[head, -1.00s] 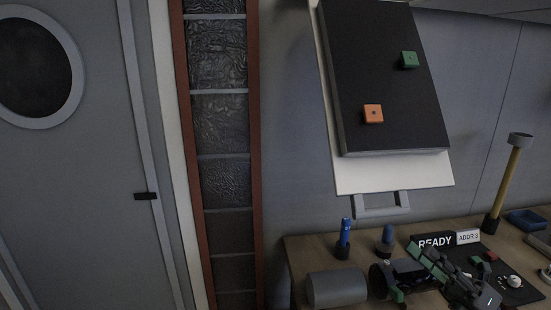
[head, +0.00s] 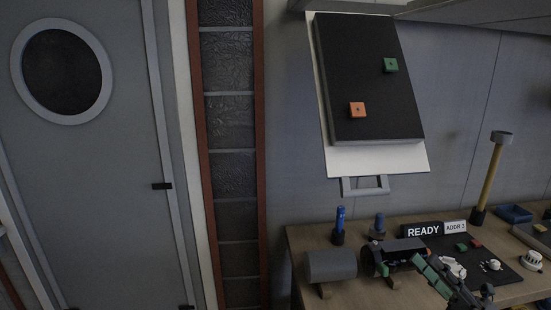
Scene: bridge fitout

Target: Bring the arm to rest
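My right gripper (head: 466,293) shows at the bottom right, at the front of the wooden bench (head: 300,238). It is dark, small and partly cut off by the frame's lower edge, so its fingers cannot be made out clearly. A green bar-like part (head: 433,277) shows right beside it; I cannot tell whether it is held or part of my arm. My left gripper is not in view.
The bench holds a grey cylinder (head: 331,265), a blue-topped holder (head: 339,226), a READY sign (head: 423,230), a black mat (head: 508,272) with small parts, and a yellow-handled tool (head: 489,180). A black board (head: 368,85) with orange and green blocks hangs above.

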